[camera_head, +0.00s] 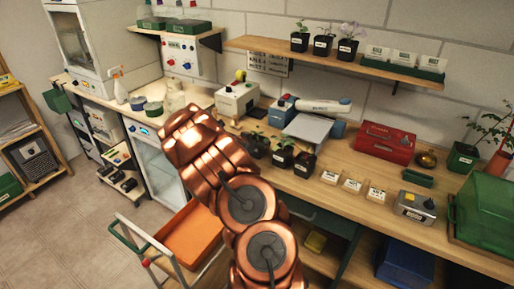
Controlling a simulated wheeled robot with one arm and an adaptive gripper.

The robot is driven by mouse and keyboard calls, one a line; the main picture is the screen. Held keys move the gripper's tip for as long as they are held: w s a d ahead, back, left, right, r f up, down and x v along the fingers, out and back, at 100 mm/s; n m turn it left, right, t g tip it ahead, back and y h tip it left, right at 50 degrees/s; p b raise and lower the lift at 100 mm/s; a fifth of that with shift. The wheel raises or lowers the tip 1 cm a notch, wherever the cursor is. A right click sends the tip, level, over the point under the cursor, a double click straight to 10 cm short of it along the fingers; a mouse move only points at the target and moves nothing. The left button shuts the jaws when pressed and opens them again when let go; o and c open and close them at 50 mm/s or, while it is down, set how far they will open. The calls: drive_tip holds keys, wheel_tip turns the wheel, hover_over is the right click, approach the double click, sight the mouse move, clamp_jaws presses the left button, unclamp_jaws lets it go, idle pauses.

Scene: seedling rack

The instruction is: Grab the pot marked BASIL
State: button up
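Three small black pots with seedlings and white labels stand in a row on the wooden bench: a left pot (257,149), a middle pot (282,158) and a right pot (304,165). Three more black pots stand on the wall shelf: a left one (299,43), a middle one (322,46) and a right one (347,51) with pale purple flowers. The labels are too small to read, so I cannot tell which pot is marked BASIL. My copper arm rises in front of the bench, left of the bench pots. My gripper does not show.
On the bench are a scale (308,128), a red toolbox (384,142), several white labelled boxes (352,186), a grey device (416,206) and a green crate (482,212). A cart with an orange tray (192,236) stands below. Floor at left is clear.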

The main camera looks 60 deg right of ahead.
drive_tip(key=c, duration=1)
drive_tip(key=shift+o, duration=0.2)
drive_tip(key=shift+r, duration=0.1)
